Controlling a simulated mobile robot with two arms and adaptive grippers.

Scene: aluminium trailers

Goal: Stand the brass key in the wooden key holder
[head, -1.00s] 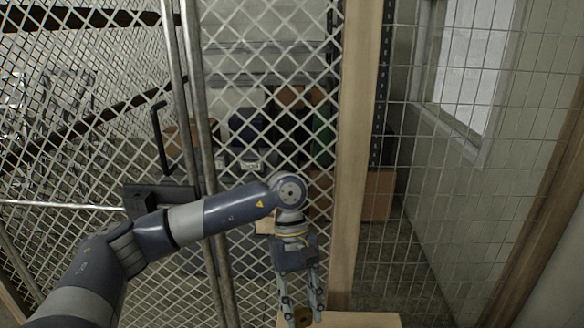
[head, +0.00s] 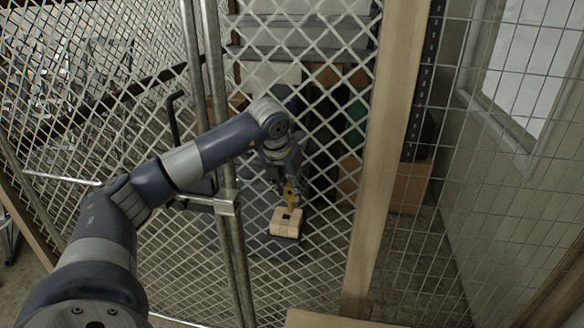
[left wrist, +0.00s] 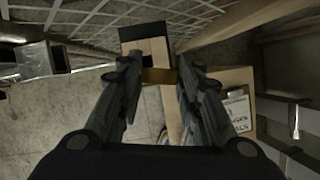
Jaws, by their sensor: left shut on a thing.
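The brass key (head: 291,197) hangs from my left gripper (head: 288,184), which is shut on it. The wooden key holder (head: 285,227) is a pale block with a dark square opening in its top, in front of the mesh. The key's lower end shows just above or at that opening; I cannot tell whether it has entered. In the left wrist view the key (left wrist: 160,76) is a brown band between the fingers, and the holder (left wrist: 150,49) lies just beyond it. My right gripper is out of view.
A wire mesh fence (head: 320,250) stands behind the holder. A metal pole (head: 226,200) and a latch handle (head: 174,120) are to its left, a wooden post (head: 390,140) to its right. A wooden surface (head: 325,319) shows at the bottom edge.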

